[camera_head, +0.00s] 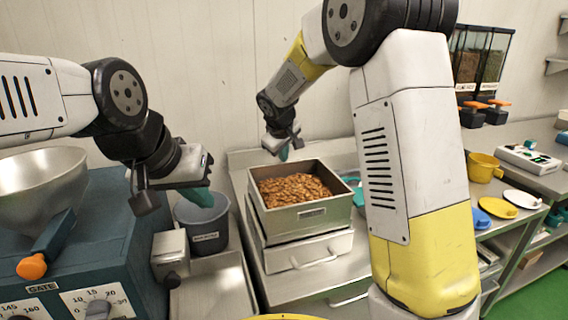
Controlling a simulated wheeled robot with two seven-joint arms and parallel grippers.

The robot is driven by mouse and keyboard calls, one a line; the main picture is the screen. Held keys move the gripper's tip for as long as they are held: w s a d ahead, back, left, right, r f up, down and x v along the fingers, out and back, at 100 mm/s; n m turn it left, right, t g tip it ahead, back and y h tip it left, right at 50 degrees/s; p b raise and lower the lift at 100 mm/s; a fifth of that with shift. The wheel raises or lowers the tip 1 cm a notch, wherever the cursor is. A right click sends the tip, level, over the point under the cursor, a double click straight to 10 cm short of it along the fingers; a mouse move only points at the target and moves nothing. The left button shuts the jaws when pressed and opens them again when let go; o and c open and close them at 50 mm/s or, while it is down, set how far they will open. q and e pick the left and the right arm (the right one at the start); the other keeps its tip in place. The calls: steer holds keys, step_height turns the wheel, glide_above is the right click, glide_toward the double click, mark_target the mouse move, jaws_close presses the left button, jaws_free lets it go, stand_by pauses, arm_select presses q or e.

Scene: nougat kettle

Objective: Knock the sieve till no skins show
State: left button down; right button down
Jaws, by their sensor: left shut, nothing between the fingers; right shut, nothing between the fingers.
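The sieve (300,218) is a square metal box with a label on its front, standing on a white drawer unit (312,252). Brown pieces (290,189) cover its inside; I cannot tell loose skins from nuts at this size. My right gripper (284,153) is shut and empty, pointing down just behind and above the sieve's far rim. My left gripper (204,198) is shut and empty, over the grey bucket (206,238) left of the sieve, and it hides part of the bucket's opening.
A blue machine (100,235) with a metal bowl (40,185) and an orange-tipped lever (32,267) fills the left. My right arm hides part of the bench. A yellow pot (482,167), a white plate (521,199) and two clear dispensers (480,55) stand at right.

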steer(key=shift+s+d+f, duration=0.15)
steer(key=shift+s+f, duration=0.1)
steer(key=shift+f, duration=0.25)
steer(key=shift+s+d+f, duration=0.1)
steer(key=shift+s+f, duration=0.1)
steer(key=shift+f, duration=0.25)
steer(key=shift+w+r, duration=0.3)
steer(key=shift+r, duration=0.35)
steer(key=shift+w+a+r, duration=0.1)
steer(key=shift+w+r, duration=0.1)
steer(key=shift+r, duration=0.7)
steer(key=shift+w+a+r, duration=0.1)
steer(key=shift+w+r, duration=0.15)
steer(key=shift+r, duration=0.6)
steer(key=shift+w+a+r, duration=0.1)
steer(key=shift+w+r, duration=0.1)
steer(key=shift+r, duration=0.7)
